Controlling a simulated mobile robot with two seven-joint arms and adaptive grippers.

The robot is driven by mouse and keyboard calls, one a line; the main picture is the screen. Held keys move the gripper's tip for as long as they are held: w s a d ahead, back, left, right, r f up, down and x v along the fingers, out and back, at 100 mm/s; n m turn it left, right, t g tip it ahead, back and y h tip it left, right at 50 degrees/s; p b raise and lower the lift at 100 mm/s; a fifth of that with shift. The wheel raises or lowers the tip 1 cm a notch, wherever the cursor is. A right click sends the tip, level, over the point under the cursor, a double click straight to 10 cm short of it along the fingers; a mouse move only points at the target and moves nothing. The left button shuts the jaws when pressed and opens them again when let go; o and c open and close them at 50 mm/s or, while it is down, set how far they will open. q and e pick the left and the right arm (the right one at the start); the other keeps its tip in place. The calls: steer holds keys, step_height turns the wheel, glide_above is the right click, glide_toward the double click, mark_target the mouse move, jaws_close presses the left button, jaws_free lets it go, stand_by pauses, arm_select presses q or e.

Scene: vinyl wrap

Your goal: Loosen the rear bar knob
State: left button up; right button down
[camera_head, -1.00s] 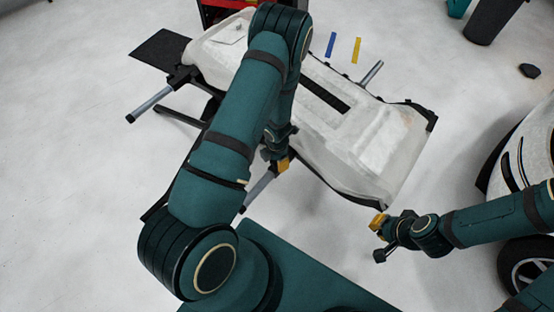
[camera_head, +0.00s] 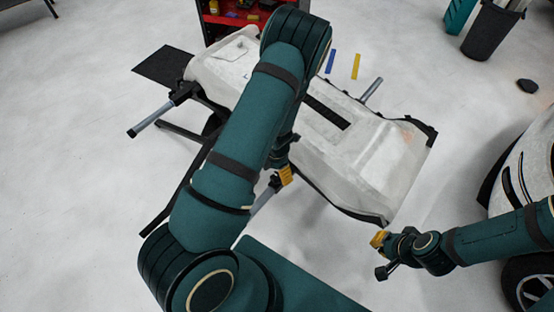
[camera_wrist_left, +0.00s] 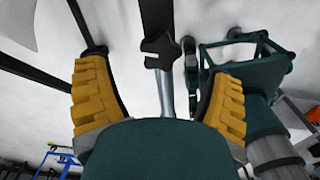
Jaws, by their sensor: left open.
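A white bumper (camera_head: 365,160) lies on a black stand with grey bars. My left gripper (camera_head: 286,176) is below the bumper's near edge, beside a grey bar (camera_head: 262,201). In the left wrist view, the left gripper (camera_wrist_left: 160,100) is open, with its yellow fingers apart on both sides of a grey bar (camera_wrist_left: 166,95). A black lobed knob (camera_wrist_left: 158,50) sits on the dark sleeve above this bar, between and beyond the fingers; I see no contact. My right gripper (camera_head: 379,241) hangs near the bumper's right corner; its finger gap is unclear.
Another grey bar (camera_head: 155,120) sticks out at the stand's left, and one (camera_head: 372,88) at the far side. A white car (camera_head: 515,165) stands at the right. A red shelf (camera_head: 225,20) and a dark bin (camera_head: 490,32) are behind.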

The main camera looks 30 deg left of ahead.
mark_target(277, 177)
arm_select(q)
step_height(277, 177, up, 7)
steer(key=shift+r, duration=0.2)
stand_by(0.6)
